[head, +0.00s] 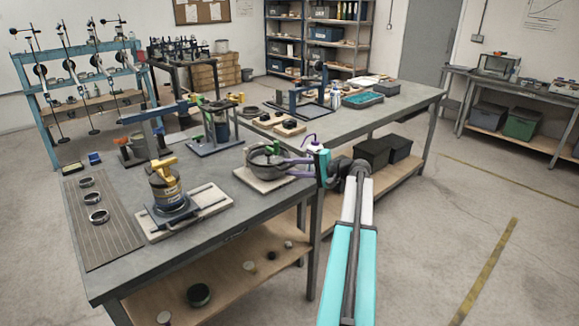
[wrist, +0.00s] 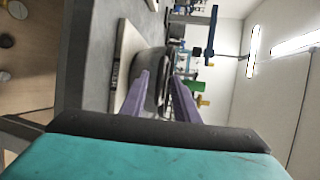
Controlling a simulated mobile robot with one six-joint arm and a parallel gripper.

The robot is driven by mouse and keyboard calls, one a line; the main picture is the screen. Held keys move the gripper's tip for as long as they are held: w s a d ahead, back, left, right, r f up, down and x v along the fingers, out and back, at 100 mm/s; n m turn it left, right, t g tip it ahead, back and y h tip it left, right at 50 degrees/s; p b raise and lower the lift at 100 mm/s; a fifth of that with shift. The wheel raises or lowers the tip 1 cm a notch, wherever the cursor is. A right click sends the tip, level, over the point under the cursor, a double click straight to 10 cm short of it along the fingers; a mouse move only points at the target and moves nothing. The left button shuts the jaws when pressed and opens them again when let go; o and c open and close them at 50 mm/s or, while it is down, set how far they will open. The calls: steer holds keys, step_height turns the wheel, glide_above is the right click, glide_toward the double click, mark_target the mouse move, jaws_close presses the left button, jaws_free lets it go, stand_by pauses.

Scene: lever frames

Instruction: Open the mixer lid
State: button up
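The pot-like mixer (head: 262,162) is a round dark grey vessel on a light board, with a green part (head: 273,147) on top. It stands near the table's right front edge; its lid cannot be clearly told from its body. My gripper (head: 284,163) is at its right side, with purple fingers apart, one above the other. In the wrist view, the fingertips (wrist: 162,75) spread with the dark vessel (wrist: 151,66) beyond and between them. I cannot tell whether they touch it. The green part (wrist: 190,86) shows past the right finger there. The fingers hide part of the vessel's near side.
A yellow-topped canister device (head: 166,187) stands on a board to the left. Metal rings (head: 97,216) lie on a ribbed mat at the far left. A blue-based press (head: 214,133) stands behind. The floor (head: 430,235) right of my arm is open.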

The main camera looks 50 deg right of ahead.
steer(key=shift+w+a+f, duration=0.15)
steer(key=shift+w+a, duration=0.05)
steer(key=shift+w, duration=0.5)
jaws_close()
